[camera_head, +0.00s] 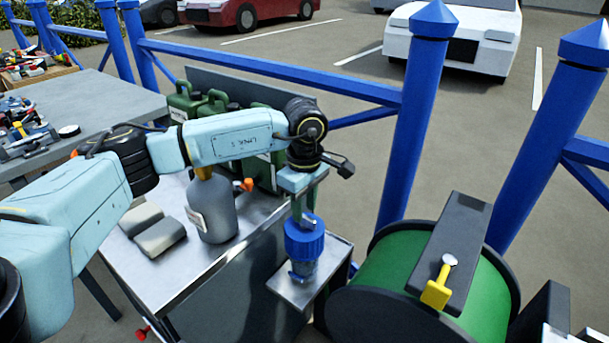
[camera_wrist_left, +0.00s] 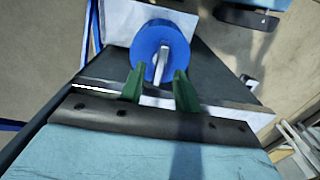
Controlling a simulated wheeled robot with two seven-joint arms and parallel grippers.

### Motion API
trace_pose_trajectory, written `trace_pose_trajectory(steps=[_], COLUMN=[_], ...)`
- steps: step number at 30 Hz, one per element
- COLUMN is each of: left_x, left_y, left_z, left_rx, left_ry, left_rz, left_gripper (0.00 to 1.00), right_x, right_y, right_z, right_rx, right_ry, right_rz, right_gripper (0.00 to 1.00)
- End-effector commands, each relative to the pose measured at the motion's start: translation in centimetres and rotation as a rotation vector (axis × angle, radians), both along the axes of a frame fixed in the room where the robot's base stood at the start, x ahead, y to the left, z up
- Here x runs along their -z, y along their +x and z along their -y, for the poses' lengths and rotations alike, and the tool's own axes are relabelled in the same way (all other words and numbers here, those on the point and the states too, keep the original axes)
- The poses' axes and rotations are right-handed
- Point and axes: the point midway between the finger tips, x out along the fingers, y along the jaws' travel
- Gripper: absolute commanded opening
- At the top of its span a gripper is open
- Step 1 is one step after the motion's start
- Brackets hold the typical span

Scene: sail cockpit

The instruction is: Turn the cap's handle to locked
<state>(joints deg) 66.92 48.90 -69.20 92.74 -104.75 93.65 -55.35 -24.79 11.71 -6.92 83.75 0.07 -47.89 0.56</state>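The blue round cap (camera_head: 304,240) sits on a grey fitting at a small metal shelf (camera_head: 322,283) beside the workbench. In the left wrist view the cap (camera_wrist_left: 152,40) is just beyond my fingers, and its thin grey handle (camera_wrist_left: 161,62) runs roughly up and down the picture. My left gripper (camera_head: 304,213) is right above the cap, pointing down. In the left wrist view its two green fingers (camera_wrist_left: 160,72) are apart, with the handle's near end in line with the gap between them. Contact with the handle does not show.
A green hose reel (camera_head: 405,265) with a yellow handle (camera_head: 436,290) stands right of the shelf. A grey bottle (camera_head: 212,210), grey blocks (camera_head: 160,237) and green canisters (camera_head: 185,102) are on the metal bench (camera_head: 190,283). Blue railings (camera_head: 411,130) stand behind.

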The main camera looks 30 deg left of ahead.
Motion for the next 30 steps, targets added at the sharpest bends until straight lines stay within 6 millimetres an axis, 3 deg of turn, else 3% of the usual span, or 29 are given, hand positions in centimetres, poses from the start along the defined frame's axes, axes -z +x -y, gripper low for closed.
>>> trace_pose_trajectory(steps=[6,13,18,30], left_x=[-5.5,-9.5,-10.8,-10.9], left_y=[0.1,0.1,0.0,0.0], left_z=[0.0,0.0,0.0,0.0], left_rx=[0.001,0.001,0.001,0.001], left_ry=[0.0,0.0,0.0,0.0], left_rz=[0.005,0.003,0.002,0.002], left_gripper=[0.32,0.32,0.32,0.32], right_x=[1.8,3.2,3.7,3.8], right_y=[-1.9,-3.6,-4.2,-4.3], right_z=[0.2,0.4,0.4,0.5], right_rx=[-0.007,-0.015,-0.017,-0.018], right_ry=[0.002,0.003,0.003,0.004], right_rz=[-0.019,-0.032,-0.036,-0.035], right_gripper=[0.51,0.51,0.51,0.51])
